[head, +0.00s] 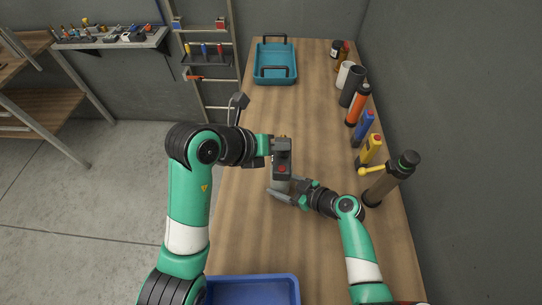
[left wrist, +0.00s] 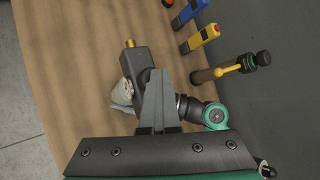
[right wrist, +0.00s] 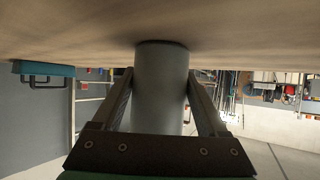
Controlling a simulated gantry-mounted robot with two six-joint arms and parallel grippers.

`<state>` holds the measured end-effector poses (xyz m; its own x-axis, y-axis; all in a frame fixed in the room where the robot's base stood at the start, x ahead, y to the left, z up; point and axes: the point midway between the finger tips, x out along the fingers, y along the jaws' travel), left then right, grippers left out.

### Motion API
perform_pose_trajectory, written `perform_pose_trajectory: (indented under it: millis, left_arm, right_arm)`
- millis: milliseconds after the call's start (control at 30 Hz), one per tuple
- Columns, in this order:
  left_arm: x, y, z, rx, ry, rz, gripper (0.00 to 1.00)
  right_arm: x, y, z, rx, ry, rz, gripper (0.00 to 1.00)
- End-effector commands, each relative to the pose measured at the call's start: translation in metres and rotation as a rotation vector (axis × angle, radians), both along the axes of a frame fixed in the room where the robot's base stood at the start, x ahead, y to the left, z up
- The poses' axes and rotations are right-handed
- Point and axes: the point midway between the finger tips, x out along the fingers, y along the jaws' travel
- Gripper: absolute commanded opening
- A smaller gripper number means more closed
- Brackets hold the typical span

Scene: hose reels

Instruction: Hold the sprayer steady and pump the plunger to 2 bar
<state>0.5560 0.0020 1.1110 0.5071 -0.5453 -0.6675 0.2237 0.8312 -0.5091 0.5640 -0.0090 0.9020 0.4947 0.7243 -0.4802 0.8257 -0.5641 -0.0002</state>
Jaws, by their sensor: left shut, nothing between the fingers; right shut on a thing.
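The sprayer has a pale grey cylindrical body (head: 279,185) and a dark head with a brass nozzle (left wrist: 130,43). It stands on the wooden bench. My right gripper (head: 283,197) is shut around the sides of the body, low near the bench; the right wrist view shows the grey body (right wrist: 160,90) between both fingers. My left gripper (left wrist: 155,75) is shut and empty, over the sprayer's top. In the head view the left gripper (head: 282,160) covers most of the sprayer's head. The plunger and any pressure gauge cannot be made out.
A dark cylinder with a yellow lever (head: 385,180) stands on the right of the bench. Yellow (head: 369,150), blue (head: 363,127) and orange (head: 358,105) containers line the wall behind it. A teal tote (head: 275,78) stands at the far end, a blue bin (head: 252,290) near the front.

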Motion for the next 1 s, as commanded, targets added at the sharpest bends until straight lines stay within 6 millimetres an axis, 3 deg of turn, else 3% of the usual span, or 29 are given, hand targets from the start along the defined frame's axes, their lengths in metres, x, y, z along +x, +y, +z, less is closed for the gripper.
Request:
perform_pose_trajectory:
  millis: [33, 467, 1000]
  left_arm:
    - [-0.005, 0.003, -0.020, 0.019, 0.045, 0.002, 0.00]
    - [-0.008, 0.004, -0.019, 0.019, 0.045, 0.002, 0.00]
    - [-0.008, 0.003, 0.043, 0.014, 0.035, 0.000, 0.00]
  right_arm:
    - [0.003, 0.000, 0.003, 0.005, -0.011, -0.003, 0.45]
    - [0.004, -0.001, 0.003, 0.003, -0.013, -0.008, 0.45]
    - [0.002, -0.001, 0.001, 0.002, -0.006, -0.005, 0.46]
